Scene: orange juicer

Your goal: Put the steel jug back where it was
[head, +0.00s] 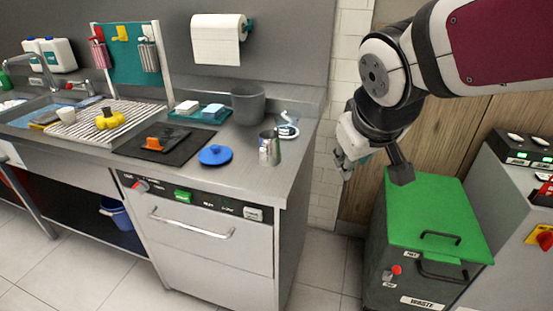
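The steel jug (269,148) stands upright on the steel counter, near its right front corner. My gripper (347,168) hangs to the right of the counter, in front of the wall, clearly apart from the jug in the picture. No jug is in it. Its fingers are seen at a slant and partly overlap, so their opening is unclear. Nothing in the picture marks where the jug stood before.
A blue round lid (215,154) lies left of the jug. A grey container (248,104) and a small white-and-blue item (288,126) stand behind it. A dark mat (180,146) lies farther left. A green-lidded waste bin (432,215) stands below my arm.

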